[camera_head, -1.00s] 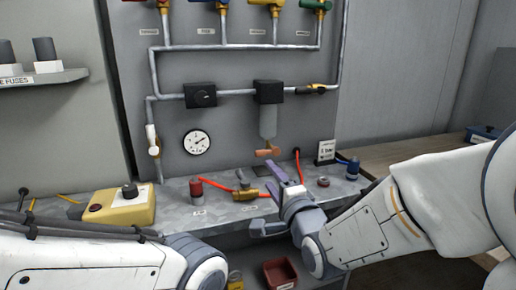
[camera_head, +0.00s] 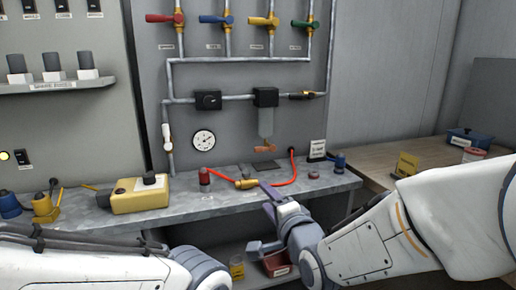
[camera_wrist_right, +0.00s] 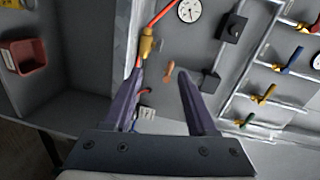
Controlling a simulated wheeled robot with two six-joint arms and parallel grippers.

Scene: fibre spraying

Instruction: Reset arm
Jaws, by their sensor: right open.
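My right gripper (camera_head: 262,218) is open and empty, in front of the grey bench's front edge. Its dark purple fingers also show in the right wrist view (camera_wrist_right: 160,75), apart with nothing between them. One fingertip appears close to the red hose (camera_head: 282,183) and its brass fitting (camera_head: 246,184); I cannot tell whether they touch. My left arm enters at the bottom left, but its gripper is out of view.
The grey bench (camera_head: 205,200) carries a yellow box (camera_head: 140,194) and a red-topped fitting (camera_head: 204,178). Above are a gauge (camera_head: 203,140), a filter with a copper valve (camera_head: 265,146) and several coloured valves. A red bin (camera_head: 277,263) sits below. A wooden table (camera_head: 425,150) stands right.

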